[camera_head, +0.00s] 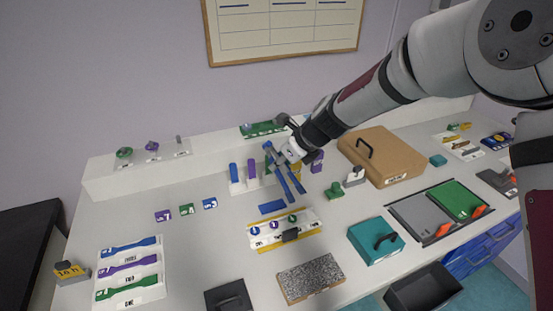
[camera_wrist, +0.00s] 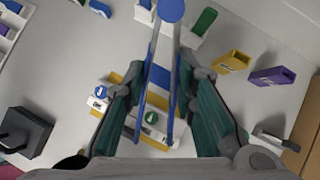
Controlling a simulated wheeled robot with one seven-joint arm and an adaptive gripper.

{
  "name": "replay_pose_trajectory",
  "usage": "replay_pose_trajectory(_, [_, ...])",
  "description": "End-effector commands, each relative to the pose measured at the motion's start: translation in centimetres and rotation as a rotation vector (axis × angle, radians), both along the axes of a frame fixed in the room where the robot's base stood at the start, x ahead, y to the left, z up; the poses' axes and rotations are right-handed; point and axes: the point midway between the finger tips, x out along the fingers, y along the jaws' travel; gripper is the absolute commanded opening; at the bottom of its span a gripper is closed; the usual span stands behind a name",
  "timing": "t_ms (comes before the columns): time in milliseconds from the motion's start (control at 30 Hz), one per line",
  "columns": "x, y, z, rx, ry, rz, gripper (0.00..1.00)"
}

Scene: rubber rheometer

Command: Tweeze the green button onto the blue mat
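My gripper (camera_head: 288,160) is shut on blue tweezers (camera_head: 284,176). The tweezers (camera_wrist: 170,12) hang tilted with their two arms apart. The green button (camera_head: 292,219) lies on a white tray with yellow edges (camera_head: 262,245). In the wrist view the green button (camera_wrist: 152,118) shows between the lower tweezer arms; whether they touch it I cannot tell. In the head view the tips look higher than the tray. The blue mat (camera_head: 271,207) lies flat and bare just behind the tray; it also shows between the tweezer arms in the wrist view (camera_wrist: 160,76).
Blue and purple buttons share the tray. Upright coloured blocks (camera_head: 234,172) stand behind the mat. A speckled slab (camera_head: 311,279) lies in front. The table's left middle is mostly clear.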

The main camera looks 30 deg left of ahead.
Motion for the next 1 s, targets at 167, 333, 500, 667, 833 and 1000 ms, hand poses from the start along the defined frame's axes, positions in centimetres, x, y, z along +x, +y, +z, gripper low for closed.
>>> replay_pose_trajectory(167, [-0.3, 0.8, 0.4, 0.012, -0.005, -0.038, 0.22])
replay_pose_trajectory(333, [-0.3, 0.8, 0.4, 0.011, -0.005, -0.037, 0.22])
replay_pose_trajectory(500, [-0.2, 0.7, 0.1, 0.011, -0.005, -0.036, 0.22])
replay_pose_trajectory(667, [-0.1, 0.7, -0.8, 0.009, -0.004, -0.034, 0.22])
replay_pose_trajectory(833, [-0.1, 0.7, -2.4, 0.009, -0.003, -0.034, 0.22])
replay_pose_trajectory(1000, [-0.1, 0.7, -4.0, 0.01, -0.003, -0.034, 0.22])
